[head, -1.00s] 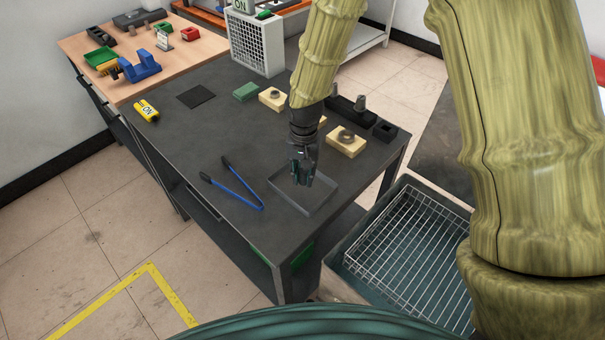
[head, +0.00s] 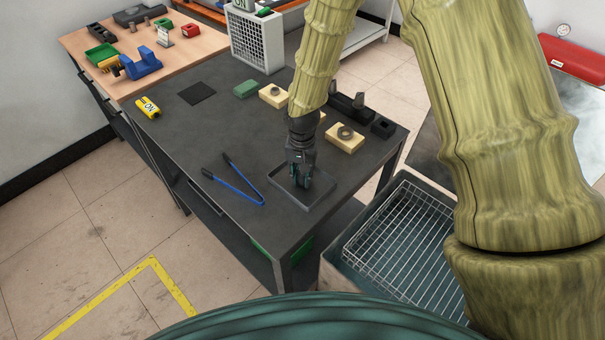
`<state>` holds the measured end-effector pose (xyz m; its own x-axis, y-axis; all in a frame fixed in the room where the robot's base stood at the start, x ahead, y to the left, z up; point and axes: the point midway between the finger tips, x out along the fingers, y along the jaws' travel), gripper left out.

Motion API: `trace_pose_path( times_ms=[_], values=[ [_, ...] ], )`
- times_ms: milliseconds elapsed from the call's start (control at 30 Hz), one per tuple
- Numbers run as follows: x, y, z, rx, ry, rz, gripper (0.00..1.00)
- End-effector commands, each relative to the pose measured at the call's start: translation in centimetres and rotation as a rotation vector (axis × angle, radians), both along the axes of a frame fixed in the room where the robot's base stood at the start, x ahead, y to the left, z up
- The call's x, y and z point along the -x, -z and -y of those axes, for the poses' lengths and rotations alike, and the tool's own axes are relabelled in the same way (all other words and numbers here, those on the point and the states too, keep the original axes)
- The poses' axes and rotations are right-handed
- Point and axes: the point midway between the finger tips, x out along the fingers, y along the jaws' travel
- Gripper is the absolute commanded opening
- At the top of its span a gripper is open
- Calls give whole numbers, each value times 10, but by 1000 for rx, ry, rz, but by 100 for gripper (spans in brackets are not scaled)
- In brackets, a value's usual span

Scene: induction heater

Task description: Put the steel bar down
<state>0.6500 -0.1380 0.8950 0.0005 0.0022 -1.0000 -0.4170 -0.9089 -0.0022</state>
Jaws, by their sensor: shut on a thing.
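My gripper (head: 300,181) points down over a shallow grey tray (head: 318,203) near the front right corner of the dark table (head: 180,130). Its fingers are low, at about the level of the tray's rim. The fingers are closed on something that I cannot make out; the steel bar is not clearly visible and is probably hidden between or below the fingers. Whether it touches the tray floor cannot be told.
Blue tongs (head: 238,186) lie left of the tray. Wooden blocks with metal rings (head: 345,137) and a dark holder (head: 383,128) stand behind it. A wire basket in a tank (head: 405,245) is at the right. The table's middle left is clear.

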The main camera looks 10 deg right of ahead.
Motion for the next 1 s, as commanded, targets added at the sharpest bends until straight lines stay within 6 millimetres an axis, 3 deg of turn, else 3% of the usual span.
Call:
trace_pose_path(
  times_ms=[67,100,200,667,1000],
  values=[
    [0,2,0,0,0,0,0],
    [0,2,0,0,0,0,26],
    [0,2,0,0,0,0,44],
    [0,-4,0,0,0,0,44],
    [-1,-39,0,0,0,3,44]
  ],
)
